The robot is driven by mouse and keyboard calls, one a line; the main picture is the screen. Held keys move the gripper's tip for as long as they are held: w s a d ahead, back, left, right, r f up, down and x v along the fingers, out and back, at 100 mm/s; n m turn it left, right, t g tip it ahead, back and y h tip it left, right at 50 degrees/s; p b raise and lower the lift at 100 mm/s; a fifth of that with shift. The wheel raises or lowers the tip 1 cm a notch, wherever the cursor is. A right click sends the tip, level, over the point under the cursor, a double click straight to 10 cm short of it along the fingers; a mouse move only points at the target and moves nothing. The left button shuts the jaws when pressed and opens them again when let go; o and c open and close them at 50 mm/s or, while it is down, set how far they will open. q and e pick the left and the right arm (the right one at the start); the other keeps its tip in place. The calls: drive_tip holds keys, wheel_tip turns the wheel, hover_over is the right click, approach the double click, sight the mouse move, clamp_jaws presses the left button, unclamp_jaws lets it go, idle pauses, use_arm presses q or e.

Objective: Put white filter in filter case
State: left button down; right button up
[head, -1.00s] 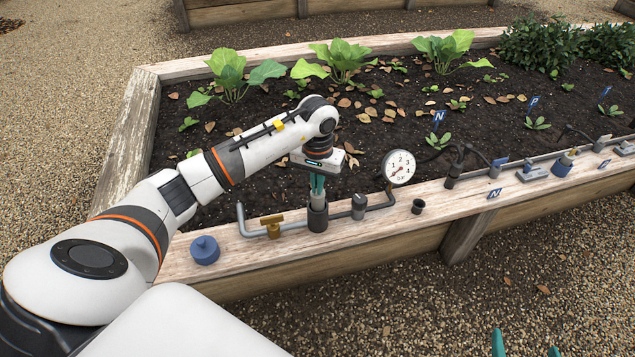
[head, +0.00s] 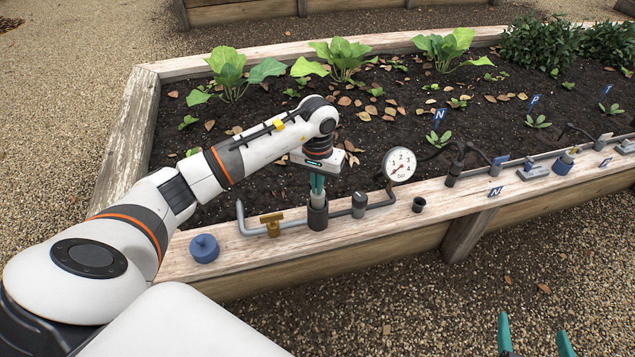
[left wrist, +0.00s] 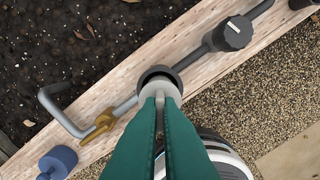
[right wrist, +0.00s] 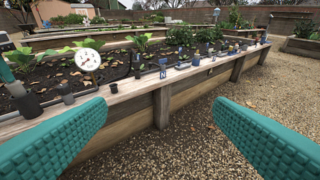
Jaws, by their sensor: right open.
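The dark grey filter case (head: 317,215) stands upright and open-topped on the wooden edge board, in line with the pipe. The white filter (head: 317,198) stands upright with its lower part inside the case mouth. My left gripper (head: 316,188) is directly above, its teal fingers close together on the filter's top. In the left wrist view the fingertips (left wrist: 161,98) meet at the pale filter (left wrist: 160,88) inside the dark case rim (left wrist: 158,72). How deep the filter sits is hidden. My right gripper (head: 535,340) is open and empty, low over the gravel; its spread fingers show in the right wrist view (right wrist: 160,130).
A blue cap (head: 204,249) lies on the board left of the brass valve (head: 271,224). A pressure gauge (head: 399,165), a grey fitting (head: 359,204) and a small black cup (head: 418,205) stand to the right. Planted soil lies behind, open gravel in front.

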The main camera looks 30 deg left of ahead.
use_arm(q)
drive_tip(key=shift+f, duration=0.1)
use_arm(e)
drive_tip(key=shift+w+r, duration=0.1)
drive_tip(key=shift+r, duration=0.1)
use_arm(q)
drive_tip(key=shift+f+b, duration=0.6)
drive_tip(key=shift+f, duration=0.2)
use_arm(e)
drive_tip(key=shift+w+a+r+t+y, duration=0.2)
drive_tip(key=shift+r+t, duration=0.45)
drive_tip(key=shift+r, duration=0.15)
drive_tip(key=shift+w+a+r+t+y, duration=0.2)
drive_tip(key=shift+w+r+t, duration=0.05)
drive_tip(key=shift+r+t, duration=0.5)
drive_tip(key=shift+w+a+r+t+y, duration=0.2)
drive_tip(key=shift+r+t, duration=0.4)
drive_tip(key=shift+r, duration=0.25)
use_arm(q)
drive_tip(key=shift+f, duration=0.15)
use_arm(e)
drive_tip(key=shift+a+r, duration=0.1)
drive_tip(key=shift+r, duration=0.2)
use_arm(q)
drive_tip(key=shift+f+b, duration=0.1)
drive_tip(key=shift+b, duration=0.2)
use_arm(e)
drive_tip(key=shift+r+t, duration=0.35)
drive_tip(key=shift+t, duration=0.05)
